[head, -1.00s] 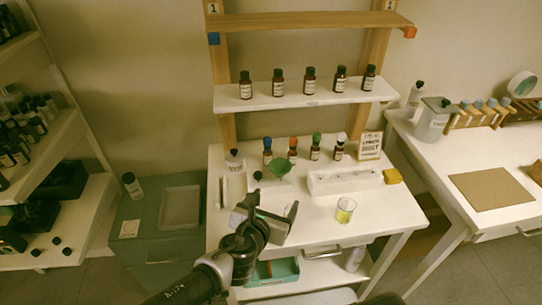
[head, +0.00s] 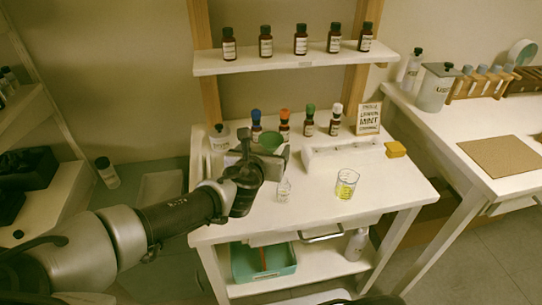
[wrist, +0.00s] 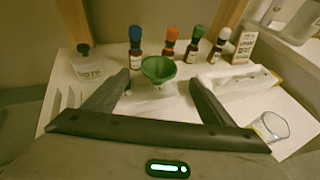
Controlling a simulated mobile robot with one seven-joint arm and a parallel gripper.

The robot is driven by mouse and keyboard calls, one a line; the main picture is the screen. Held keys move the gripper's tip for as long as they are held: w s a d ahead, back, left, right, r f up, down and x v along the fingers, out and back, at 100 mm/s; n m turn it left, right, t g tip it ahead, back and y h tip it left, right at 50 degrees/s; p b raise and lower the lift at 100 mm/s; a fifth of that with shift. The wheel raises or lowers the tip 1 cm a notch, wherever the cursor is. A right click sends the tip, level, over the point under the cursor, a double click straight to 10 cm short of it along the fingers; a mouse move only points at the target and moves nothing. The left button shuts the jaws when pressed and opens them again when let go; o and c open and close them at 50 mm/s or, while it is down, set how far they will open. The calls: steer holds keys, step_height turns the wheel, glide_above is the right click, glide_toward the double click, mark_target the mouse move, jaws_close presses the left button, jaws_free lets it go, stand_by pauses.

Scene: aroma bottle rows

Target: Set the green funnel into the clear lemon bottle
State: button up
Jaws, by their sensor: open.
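The green funnel (head: 271,138) is at the back of the white table, in front of the dropper bottles; it also shows in the wrist view (wrist: 158,69). What it rests on is hard to tell. My gripper (wrist: 158,82) is open, its fingers on either side of the space just in front of the funnel. In the head view my gripper (head: 257,158) partly hides the funnel. A small clear bottle (head: 284,191) stands on the table to the right of my gripper; its label is too small to read. I cannot make it out in the wrist view.
Brown bottles with blue (head: 256,128), orange (head: 285,126), green (head: 308,122) and white (head: 335,121) caps stand behind the funnel. A glass beaker of yellow liquid (head: 346,185) stands to the right. A white rack (head: 335,157) and yellow block (head: 396,149) lie beyond it. The table's front right is clear.

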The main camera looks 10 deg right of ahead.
mark_target(272, 138)
steer(key=shift+b+x, duration=0.3)
steer(key=shift+x, duration=0.6)
steer(key=b+x, duration=0.4)
steer(key=shift+w+f, duration=0.25)
steer(key=shift+f, duration=0.15)
steer(key=shift+w+d+r, duration=0.1)
steer(key=shift+w+d, duration=0.05)
steer(key=shift+w, duration=0.15)
steer(key=shift+c, duration=0.3)
steer(key=c, duration=1.1)
